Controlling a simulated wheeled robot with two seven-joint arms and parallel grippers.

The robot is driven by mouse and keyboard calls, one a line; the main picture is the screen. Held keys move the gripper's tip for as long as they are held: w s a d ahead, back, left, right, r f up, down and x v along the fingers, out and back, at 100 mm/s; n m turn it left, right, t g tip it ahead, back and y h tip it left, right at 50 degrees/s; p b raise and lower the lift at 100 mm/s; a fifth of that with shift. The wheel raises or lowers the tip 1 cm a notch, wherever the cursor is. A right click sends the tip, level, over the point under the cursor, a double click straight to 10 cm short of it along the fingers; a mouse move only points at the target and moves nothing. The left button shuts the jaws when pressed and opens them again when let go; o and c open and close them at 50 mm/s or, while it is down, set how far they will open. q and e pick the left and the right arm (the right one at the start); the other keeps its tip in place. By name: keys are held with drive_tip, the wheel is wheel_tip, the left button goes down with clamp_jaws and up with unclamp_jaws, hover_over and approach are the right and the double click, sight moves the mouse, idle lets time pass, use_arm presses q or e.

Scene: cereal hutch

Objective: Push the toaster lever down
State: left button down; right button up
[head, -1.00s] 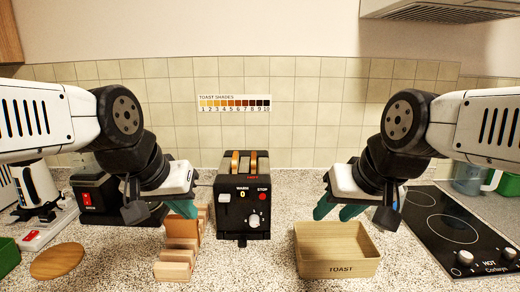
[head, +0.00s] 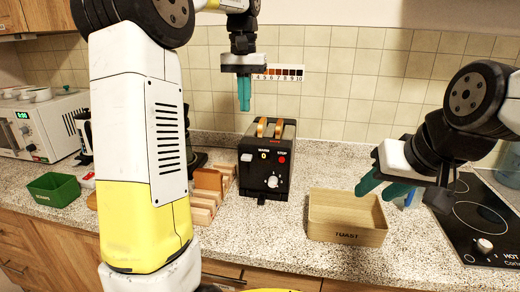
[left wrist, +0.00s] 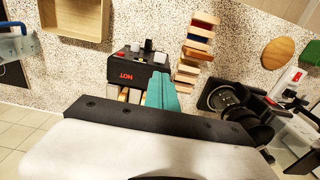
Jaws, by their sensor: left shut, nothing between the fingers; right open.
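The black toaster (head: 266,172) stands on the counter with two brown-topped slices (head: 262,128) in its slots. Its front has a WARM display, a red STOP button and a white dial (head: 272,182). A small black tab (head: 261,200) sticks out low on its front; I cannot tell whether it is the lever. My left gripper (head: 244,103) is shut and empty, fingers pointing down, above the toaster's left side. In the left wrist view its teal fingers (left wrist: 162,92) overlap the toaster (left wrist: 137,72) near its slots. My right gripper (head: 385,190) is open and empty near the wooden TOAST box.
The wooden TOAST box (head: 346,238) stands right of the toaster, with a black hob (head: 490,222) further right. A wooden rack (head: 200,208) stands close on the toaster's left. A green bin (head: 54,188) and microwave (head: 38,125) are at the left. A shade chart hangs behind.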

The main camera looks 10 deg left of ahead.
use_arm(q)
drive_tip(key=f, duration=1.4)
drive_tip(key=shift+w, duration=0.2)
wheel_tip(320, 180, down, 6)
drive_tip(key=shift+f, duration=0.2)
drive_tip(key=shift+s+f, duration=0.15)
drive_tip(key=shift+f, duration=0.2)
wheel_tip(320, 180, up, 15)
hover_over(247, 160)
drive_tip(key=w, duration=0.1)
drive_tip(key=shift+a+f, duration=0.1)
drive_tip(key=shift+f, duration=0.05)
